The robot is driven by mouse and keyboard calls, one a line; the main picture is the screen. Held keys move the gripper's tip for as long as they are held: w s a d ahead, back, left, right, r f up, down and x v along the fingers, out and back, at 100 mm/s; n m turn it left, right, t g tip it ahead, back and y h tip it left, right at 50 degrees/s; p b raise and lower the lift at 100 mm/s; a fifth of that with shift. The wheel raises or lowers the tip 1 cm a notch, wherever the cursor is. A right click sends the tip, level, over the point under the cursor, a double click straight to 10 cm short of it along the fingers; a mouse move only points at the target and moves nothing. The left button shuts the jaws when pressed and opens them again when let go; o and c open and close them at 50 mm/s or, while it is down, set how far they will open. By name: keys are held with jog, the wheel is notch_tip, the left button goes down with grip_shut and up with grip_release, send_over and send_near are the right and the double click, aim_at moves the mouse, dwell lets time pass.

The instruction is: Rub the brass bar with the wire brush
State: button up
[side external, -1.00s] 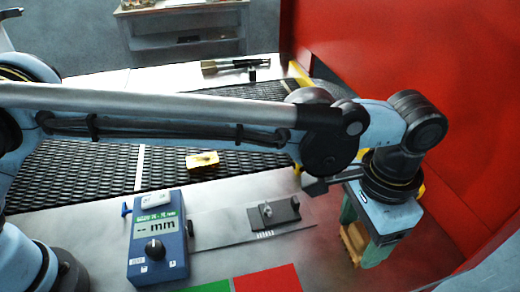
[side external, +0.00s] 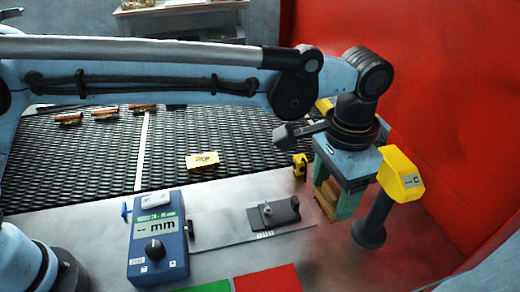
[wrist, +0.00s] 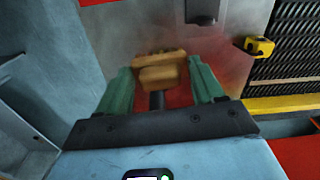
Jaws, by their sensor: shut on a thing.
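The brass bar (side external: 203,160) is a short gold block with dark marks, lying on the black mesh belt in the side view. My gripper (side external: 331,195) is to its right, above the grey metal surface near the red wall. Its green fingers are shut on a tan, wooden-looking piece (side external: 325,203), which appears to be the wire brush. The wrist view shows the wire brush (wrist: 162,75) between the fingers of my gripper (wrist: 158,85). No bristles can be made out. The brush and the bar are apart.
A yellow-headed black post (side external: 400,177) stands just right of my gripper. A small yellow-black object (side external: 300,166) is at the belt's near edge. A blue meter (side external: 157,243) and a grey clamp plate (side external: 272,212) lie in front. Several copper-coloured rolls (side external: 105,113) are on the belt at left.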

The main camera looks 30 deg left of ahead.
jog(key=w+a+n, duration=0.2)
jog(key=w+a, duration=0.3)
jog(key=a, duration=0.7)
jog(key=s+a+n, duration=0.3)
jog(key=a+n, duration=0.3)
jog(key=a, duration=1.8)
jog(key=shift+f, duration=3.8)
jog(key=shift+w+d+f, duration=0.3)
jog(key=shift+w+f, duration=0.1)
jog(key=shift+f, duration=0.1)
jog(key=shift+c, duration=0.3)
jog(key=shift+w+d+f, duration=0.1)
jog(key=shift+w+d, duration=2.5)
jog(key=shift+w, duration=0.1)
jog(key=shift+s+a, duration=3)
jog(key=shift+s, duration=0.1)
notch_tip(320, 180, up, 8)
